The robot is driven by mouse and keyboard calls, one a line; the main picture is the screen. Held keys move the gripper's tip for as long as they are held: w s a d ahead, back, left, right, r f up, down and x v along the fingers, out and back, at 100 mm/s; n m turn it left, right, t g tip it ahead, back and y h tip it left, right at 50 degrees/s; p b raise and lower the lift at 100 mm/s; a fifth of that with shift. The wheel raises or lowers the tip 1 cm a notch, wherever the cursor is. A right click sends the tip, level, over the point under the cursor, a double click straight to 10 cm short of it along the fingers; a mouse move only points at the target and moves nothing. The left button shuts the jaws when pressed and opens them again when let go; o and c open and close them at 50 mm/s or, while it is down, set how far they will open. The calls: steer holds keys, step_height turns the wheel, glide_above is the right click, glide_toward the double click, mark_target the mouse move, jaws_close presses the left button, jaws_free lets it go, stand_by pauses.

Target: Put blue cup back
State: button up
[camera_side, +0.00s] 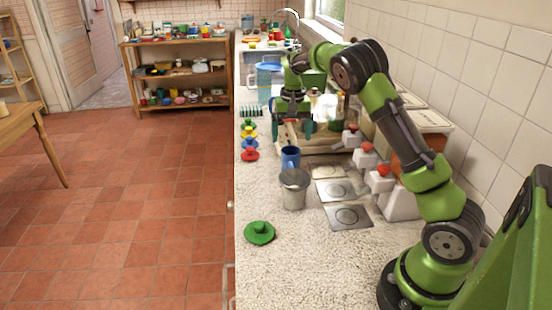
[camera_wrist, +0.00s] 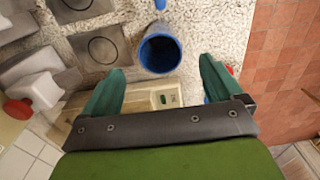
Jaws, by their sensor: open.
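The blue cup (camera_side: 291,157) stands upright on the speckled counter, just behind a metal cup (camera_side: 294,188) that hides its lower part in the side view. In the wrist view the blue cup (camera_wrist: 160,52) shows its open, empty-looking mouth, centred ahead of my fingertips. My gripper (camera_side: 290,128) is behind the cup, fingers spread wide and apart from it. In the wrist view my gripper (camera_wrist: 161,68) has a teal finger on each side and nothing held. Flat grey plates with round marks (camera_side: 335,190) lie to the right of the cups.
White blocks with red knobs (camera_side: 380,178) stand along the right. Coloured lid-like pieces (camera_side: 250,143) line the counter's left edge, with a green one (camera_side: 259,232) nearer. A beige box-like object (camera_wrist: 165,96) lies below my fingers. The near counter is mostly clear.

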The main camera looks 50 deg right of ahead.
steer(key=s+a+r+n+t+y, duration=0.2)
steer(key=s+a+r+t, duration=0.2)
steer(key=s+a+r, duration=0.85)
steer(key=s+a+n+t, duration=0.3)
steer(key=s+a, duration=0.7)
steer(key=s, duration=0.1)
steer(key=shift+a+f, duration=0.25)
steer(key=shift+f, duration=0.05)
